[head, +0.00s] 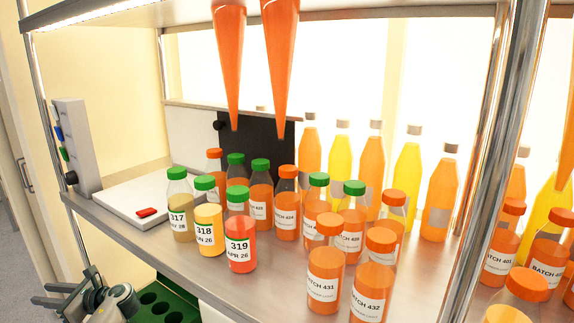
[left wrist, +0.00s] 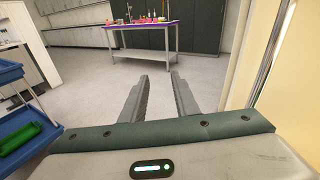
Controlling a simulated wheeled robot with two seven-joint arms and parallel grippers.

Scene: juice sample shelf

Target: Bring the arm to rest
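My left gripper (head: 64,292) shows at the lower left of the head view, below and in front of the shelf. In the left wrist view its two fingers (left wrist: 159,97) stand apart with nothing between them, and they point out over the open floor. My right gripper is not in either view. On the metal shelf (head: 262,290), sample bottles 317 (head: 181,212), 318 (head: 208,226) and 319 (head: 240,243) stand upright near the front. They are apart from my gripper.
Several orange-capped batch bottles (head: 323,280) and taller juice bottles (head: 407,180) fill the shelf's right side. Orange cones (head: 229,70) hang above. A green rack (head: 155,303) is beside my left gripper. The wrist view shows a purple-topped table (left wrist: 140,26) and a blue cart (left wrist: 22,130).

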